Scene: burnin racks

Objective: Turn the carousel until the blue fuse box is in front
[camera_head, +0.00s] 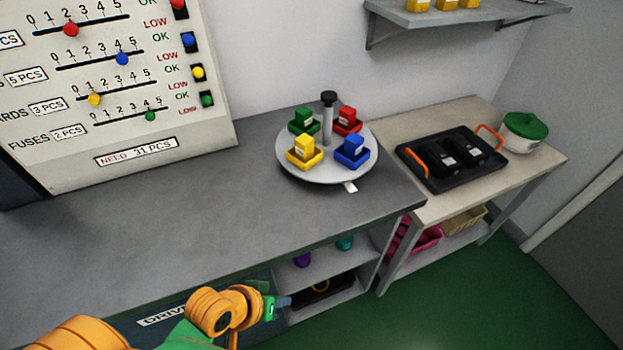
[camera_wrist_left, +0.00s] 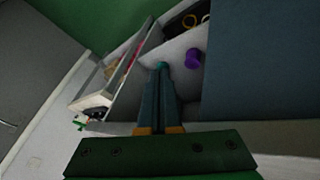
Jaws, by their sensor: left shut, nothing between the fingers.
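The round grey carousel (camera_head: 328,178) stands on the grey bench with a black-knobbed post (camera_head: 327,120) at its middle. The blue fuse box (camera_head: 352,150) sits at its front right, the yellow box (camera_head: 303,151) at its front left. The green box (camera_head: 304,121) is at the back left and the red box (camera_head: 347,121) at the back right. A small white tab (camera_head: 350,187) sticks out at the front right rim. My left gripper (camera_head: 284,301) is shut and empty, low in front of the bench, well apart from the carousel; its closed fingers also show in the left wrist view (camera_wrist_left: 161,98). My right gripper is not in view.
The grey bench top (camera_head: 180,210) is clear left of the carousel. A slider board (camera_head: 120,90) stands behind it. To the right, a side table (camera_head: 420,208) holds a black tray (camera_head: 432,178) and a green-lidded pot (camera_head: 524,132). Open shelves (camera_head: 345,262) lie under the bench.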

